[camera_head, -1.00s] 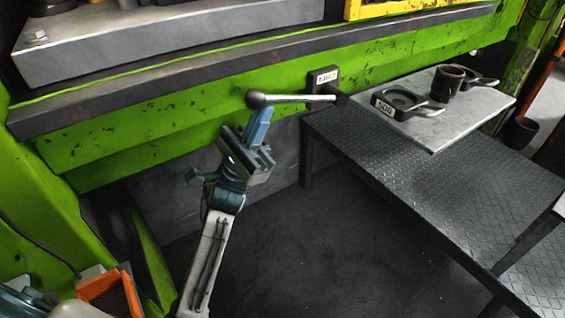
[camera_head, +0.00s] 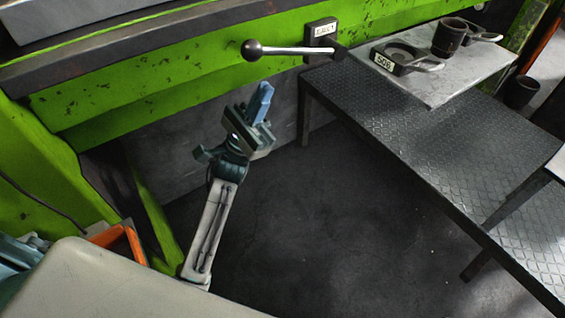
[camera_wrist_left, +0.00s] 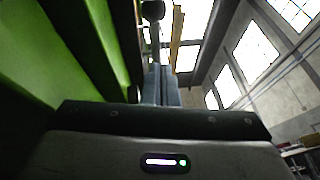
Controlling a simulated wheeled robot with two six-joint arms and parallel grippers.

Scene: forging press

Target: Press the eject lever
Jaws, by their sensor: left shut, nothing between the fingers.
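The eject lever (camera_head: 292,50) is a steel rod with a dark ball knob (camera_head: 252,50) at its left end. It sticks out from the green press beside a plate reading EJECT (camera_head: 321,30). It looks about level. My left gripper (camera_head: 265,90) is shut and empty, its blue fingers pointing up, below the knob with a gap in the picture. In the left wrist view the shut fingers (camera_wrist_left: 160,85) point up toward a dark round shape that looks like the knob (camera_wrist_left: 153,11). My right gripper is not in view.
A metal shelf (camera_head: 425,95) at the right holds a ring holder marked 506 (camera_head: 404,59) and a dark cup (camera_head: 449,37). A treadplate table (camera_head: 440,150) stands below it. An orange bin (camera_head: 125,240) is at lower left. The floor between is clear.

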